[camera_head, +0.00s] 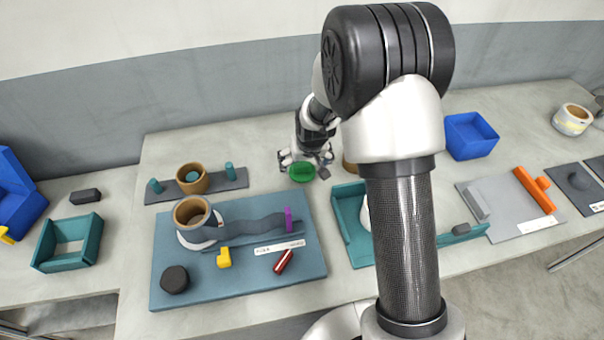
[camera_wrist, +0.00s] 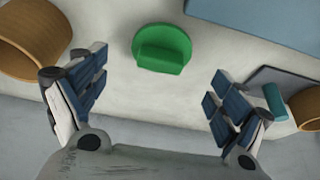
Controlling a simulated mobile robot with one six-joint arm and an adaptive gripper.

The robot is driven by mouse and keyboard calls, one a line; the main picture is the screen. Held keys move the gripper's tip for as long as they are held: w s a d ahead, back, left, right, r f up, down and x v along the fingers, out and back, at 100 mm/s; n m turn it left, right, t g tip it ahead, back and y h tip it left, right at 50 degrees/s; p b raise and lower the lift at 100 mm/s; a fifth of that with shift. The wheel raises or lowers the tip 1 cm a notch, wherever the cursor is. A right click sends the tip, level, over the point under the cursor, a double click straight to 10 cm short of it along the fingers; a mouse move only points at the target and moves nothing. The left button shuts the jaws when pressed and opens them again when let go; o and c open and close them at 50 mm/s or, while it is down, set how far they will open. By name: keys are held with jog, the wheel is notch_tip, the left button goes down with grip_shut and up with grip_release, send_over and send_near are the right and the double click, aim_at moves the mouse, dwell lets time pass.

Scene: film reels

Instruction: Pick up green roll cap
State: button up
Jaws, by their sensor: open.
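The green roll cap (camera_head: 302,172) lies on the pale table behind the blue board, a flat disc with a raised grip bar. In the wrist view the green roll cap (camera_wrist: 161,48) sits centred ahead of the fingers, its bar facing me. My gripper (camera_head: 306,160) is at the cap in the head view, partly covering its far side. In the wrist view my gripper (camera_wrist: 155,90) has its two fingers spread wide, one on each side of the cap, with nothing between the pads. I see no contact with the cap.
A brown roll (camera_wrist: 32,42) stands close to the left finger. A grey peg plate (camera_head: 232,180) carrying a brown roll (camera_head: 191,178) is left of the cap. The blue board (camera_head: 180,255) lies in front, and a teal tray (camera_head: 350,222) to its right.

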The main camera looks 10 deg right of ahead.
aim_at(303, 166)
jog(key=shift+b+x, duration=1)
jog(key=shift+x, duration=1.8)
jog(key=shift+w+r, duration=0.1)
jog(key=shift+r, duration=0.05)
jog(key=c, duration=1.1)
